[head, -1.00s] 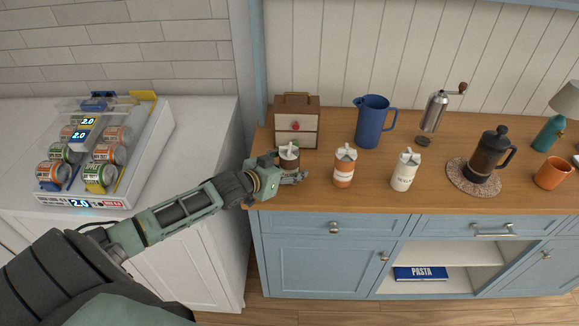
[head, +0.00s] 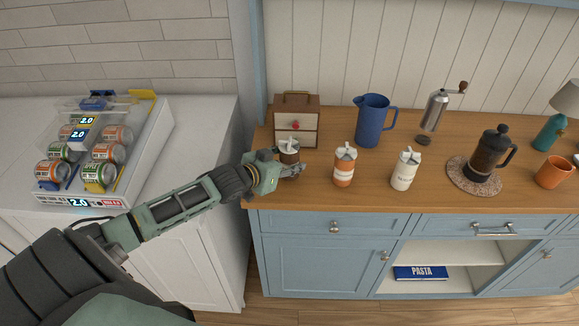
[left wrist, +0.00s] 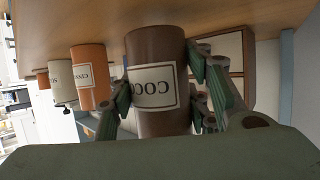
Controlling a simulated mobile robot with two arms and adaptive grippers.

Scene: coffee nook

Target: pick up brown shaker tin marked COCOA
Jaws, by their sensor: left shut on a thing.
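The brown shaker tin marked COCOA (head: 289,150) stands at the left end of the wooden counter in the head view. In the left wrist view the tin (left wrist: 157,50) fills the middle, upside down in the picture, with its label facing the camera. My left gripper (head: 291,168) has its fingers on both sides of the tin and is shut on it; the fingers also show in the left wrist view (left wrist: 160,92). The tin's lower part is hidden behind the gripper in the head view. My right gripper is in neither view.
An orange shaker (head: 344,167) and a white shaker (head: 404,170) stand to the right. A small drawer box (head: 297,120) is close behind the tin, with a blue pitcher (head: 372,122) beside it. A can tray (head: 150,150) sits on the left white counter.

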